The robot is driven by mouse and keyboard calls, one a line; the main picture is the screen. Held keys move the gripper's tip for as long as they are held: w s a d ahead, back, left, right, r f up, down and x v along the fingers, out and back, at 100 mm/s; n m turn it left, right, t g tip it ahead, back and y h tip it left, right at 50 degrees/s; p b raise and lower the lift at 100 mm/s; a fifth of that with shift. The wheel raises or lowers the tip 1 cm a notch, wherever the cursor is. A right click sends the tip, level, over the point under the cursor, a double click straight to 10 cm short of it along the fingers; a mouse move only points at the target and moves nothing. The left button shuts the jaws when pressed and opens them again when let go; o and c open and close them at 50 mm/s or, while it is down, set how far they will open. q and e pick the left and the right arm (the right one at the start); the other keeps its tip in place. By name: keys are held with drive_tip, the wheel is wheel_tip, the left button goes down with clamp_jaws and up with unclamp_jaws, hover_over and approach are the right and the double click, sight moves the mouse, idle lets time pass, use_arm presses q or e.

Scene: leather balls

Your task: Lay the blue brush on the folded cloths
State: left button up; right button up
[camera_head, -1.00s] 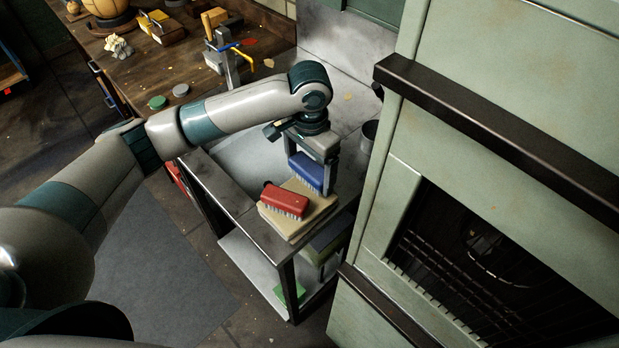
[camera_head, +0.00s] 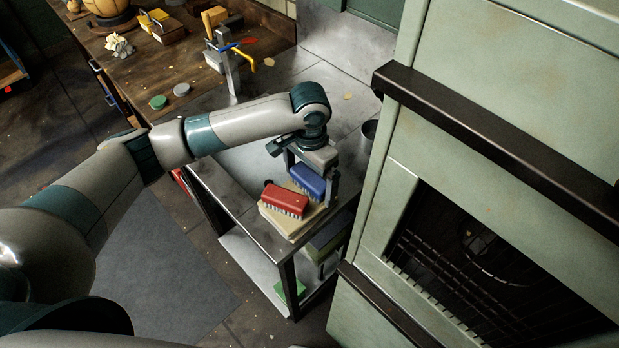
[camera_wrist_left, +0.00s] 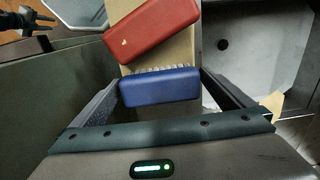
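The blue brush (camera_head: 308,181) lies at the back of the folded cloths (camera_head: 291,228), bristles down, and appears to rest on them. It also shows in the left wrist view (camera_wrist_left: 160,88), with the tan cloths (camera_wrist_left: 160,50) beyond it. My left gripper (camera_head: 311,178) is above the cloths, its fingers apart at the two ends of the blue brush. Narrow gaps show between fingers and brush, so it looks open around it. The red brush (camera_head: 285,200) lies on the cloths beside the blue one, close to it. My right gripper is not seen.
The cloths sit on a metal table (camera_head: 229,184) with a lower shelf. A green stove (camera_head: 385,230) stands close on the right. A dark cup (camera_head: 369,131) is behind the gripper. A wooden bench (camera_head: 120,62) with tools is at the back left.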

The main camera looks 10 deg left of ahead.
sight(310, 177)
use_arm(q)
drive_tip(key=shift+r, duration=0.15)
drive_tip(key=shift+r+b, duration=0.35)
drive_tip(key=shift+r, duration=0.25)
wheel_tip(310, 177, up, 9)
drive_tip(key=b, duration=0.3)
drive_tip(key=shift+r, duration=0.95)
drive_tip(key=shift+f, duration=0.1)
